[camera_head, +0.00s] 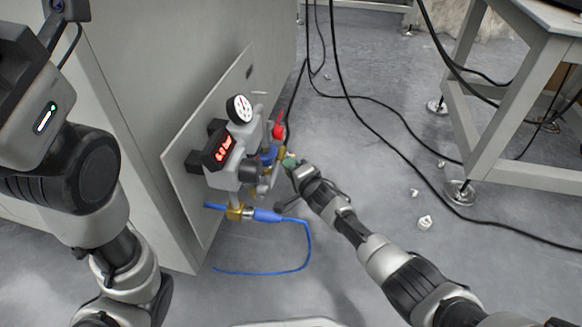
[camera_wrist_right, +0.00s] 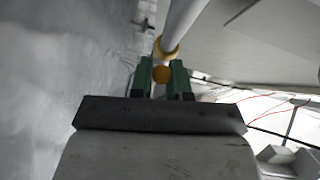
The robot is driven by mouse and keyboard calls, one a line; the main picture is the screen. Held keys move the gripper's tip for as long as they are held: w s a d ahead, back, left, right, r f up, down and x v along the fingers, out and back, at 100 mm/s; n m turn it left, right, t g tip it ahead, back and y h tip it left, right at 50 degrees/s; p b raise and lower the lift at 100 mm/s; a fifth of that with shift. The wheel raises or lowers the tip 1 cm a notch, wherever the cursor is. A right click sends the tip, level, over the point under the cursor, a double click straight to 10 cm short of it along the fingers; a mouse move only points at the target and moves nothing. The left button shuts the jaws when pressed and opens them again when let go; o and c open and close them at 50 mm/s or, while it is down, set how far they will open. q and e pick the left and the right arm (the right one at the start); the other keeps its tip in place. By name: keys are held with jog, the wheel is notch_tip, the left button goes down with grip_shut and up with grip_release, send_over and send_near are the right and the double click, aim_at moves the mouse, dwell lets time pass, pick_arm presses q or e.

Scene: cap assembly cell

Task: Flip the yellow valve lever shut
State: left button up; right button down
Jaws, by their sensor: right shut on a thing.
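My right gripper (camera_head: 290,161) is at the right side of the valve assembly on the grey cabinet panel. It is shut on the lever; its green fingers also show in the right wrist view (camera_wrist_right: 163,82). In the head view the fingers and fittings hide most of the lever, so its angle cannot be told. My left arm stands at the left; its gripper is out of view.
Close to my right gripper are a red handle (camera_head: 279,128), a round gauge (camera_head: 239,108) and a box with a red display (camera_head: 217,149). A blue hose (camera_head: 309,246) loops below.

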jog(key=shift+d+r+m+g+p, duration=0.1)
jog(key=shift+r+m+g+p, duration=0.65)
jog(key=shift+p, duration=2.15)
jog(key=shift+w+r+m+g+p, duration=0.15)
jog(key=shift+m+g+p, duration=0.1)
jog(key=shift+g+p, duration=0.5)
jog(key=shift+w+r+m+g, duration=0.1)
jog(key=shift+m+g, duration=0.2)
jog(key=shift+g, duration=0.1)
jog(key=shift+w+r+m+g+b, duration=0.1)
jog(key=shift+r+m+g+b, duration=0.25)
jog(key=shift+g, duration=0.55)
jog(key=shift+f, duration=0.1)
jog(key=c, duration=1.1)
grip_release()
jog(key=shift+f+t+p, duration=0.15)
jog(key=shift+t+p, duration=0.25)
jog(key=shift+t, duration=0.1)
